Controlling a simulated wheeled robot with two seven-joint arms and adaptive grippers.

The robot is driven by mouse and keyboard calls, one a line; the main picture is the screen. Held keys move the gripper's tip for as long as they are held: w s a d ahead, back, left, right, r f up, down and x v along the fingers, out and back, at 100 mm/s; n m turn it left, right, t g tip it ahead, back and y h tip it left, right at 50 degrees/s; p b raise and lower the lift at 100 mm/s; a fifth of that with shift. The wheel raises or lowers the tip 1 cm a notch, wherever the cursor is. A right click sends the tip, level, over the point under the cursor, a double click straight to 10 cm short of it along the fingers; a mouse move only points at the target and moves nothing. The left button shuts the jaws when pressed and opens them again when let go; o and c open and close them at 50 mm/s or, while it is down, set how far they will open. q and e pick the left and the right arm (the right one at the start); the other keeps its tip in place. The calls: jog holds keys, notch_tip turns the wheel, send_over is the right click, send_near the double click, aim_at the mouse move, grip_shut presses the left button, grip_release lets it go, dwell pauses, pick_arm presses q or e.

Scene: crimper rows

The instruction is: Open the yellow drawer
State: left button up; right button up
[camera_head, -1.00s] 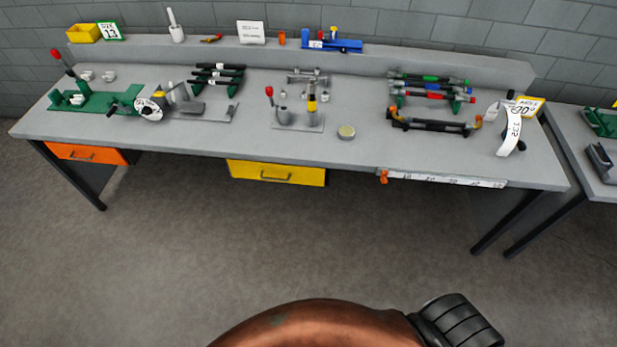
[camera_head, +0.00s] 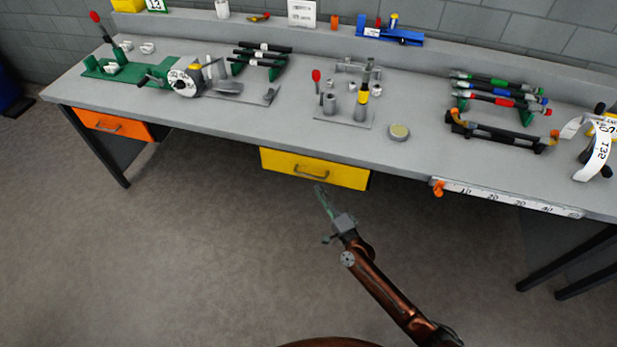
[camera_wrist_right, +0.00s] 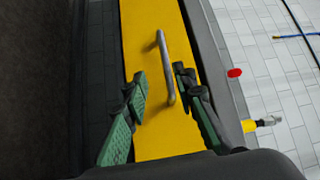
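The yellow drawer (camera_head: 342,176) is under the workbench, left of the middle of its front edge, and looks shut. Its grey bar handle (camera_head: 311,171) is on the front face. My right gripper (camera_head: 320,188) is in front of and just below the handle. In the right wrist view the open green fingers (camera_wrist_right: 158,88) point at the yellow drawer face (camera_wrist_right: 140,40), with the grey handle (camera_wrist_right: 166,68) between and beyond them. I cannot tell whether a finger touches the handle; nothing is gripped. My left gripper is not in view.
The grey workbench (camera_head: 230,118) runs across the view. An orange drawer (camera_head: 112,125) is at its left, and a ruler strip (camera_head: 510,198) with an orange clip (camera_head: 438,188) is on the front edge at right. The floor below is clear.

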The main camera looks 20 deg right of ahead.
aim_at(310, 175)
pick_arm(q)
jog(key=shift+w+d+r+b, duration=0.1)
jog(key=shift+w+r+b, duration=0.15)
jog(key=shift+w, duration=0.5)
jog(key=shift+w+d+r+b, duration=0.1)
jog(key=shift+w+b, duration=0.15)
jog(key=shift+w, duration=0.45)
pick_arm(e)
jog(key=shift+r+x, duration=0.25)
jog(key=shift+x, duration=1.75)
jog(key=shift+r+x, duration=0.2)
jog(key=shift+x, duration=1.85)
jog(key=shift+s+a, duration=0.1)
jog(key=shift+c, duration=0.6)
grip_shut()
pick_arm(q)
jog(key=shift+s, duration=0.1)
